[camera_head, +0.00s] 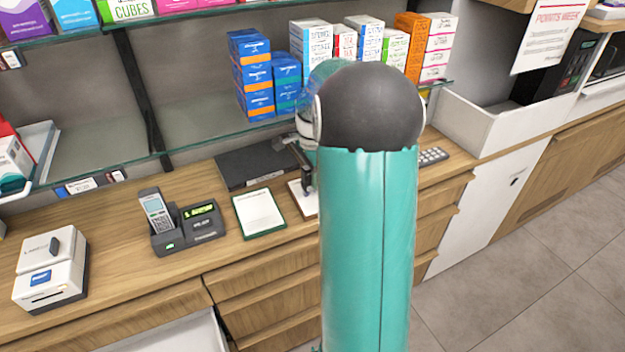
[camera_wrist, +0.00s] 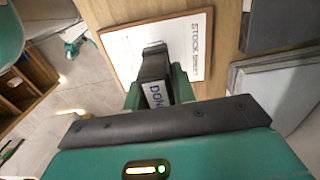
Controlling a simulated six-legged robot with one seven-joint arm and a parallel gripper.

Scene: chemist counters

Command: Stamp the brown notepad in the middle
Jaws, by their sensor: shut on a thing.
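The brown notepad (camera_wrist: 124,50) is a white sheet headed "STOCK" with a brown border, lying flat on the counter in the wrist view. In the head view a strip of it (camera_head: 297,200) shows; my arm hides the rest. My gripper (camera_wrist: 157,88) has its green fingers shut on a dark stamp (camera_wrist: 154,67) with a "DON" label. The stamp is over the notepad's lower middle in the wrist view. I cannot tell whether its face touches the paper. In the head view the stamp (camera_head: 308,182) is a small dark shape beside my arm.
A green-edged notepad (camera_head: 259,212) lies left of the brown one. A dark flat box (camera_head: 258,166) lies behind. A phone on its base (camera_head: 185,230) and a white device (camera_head: 50,270) stand further left. A glass shelf (camera_head: 190,137) with medicine boxes overhangs the counter. A drawer (camera_head: 175,335) is open.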

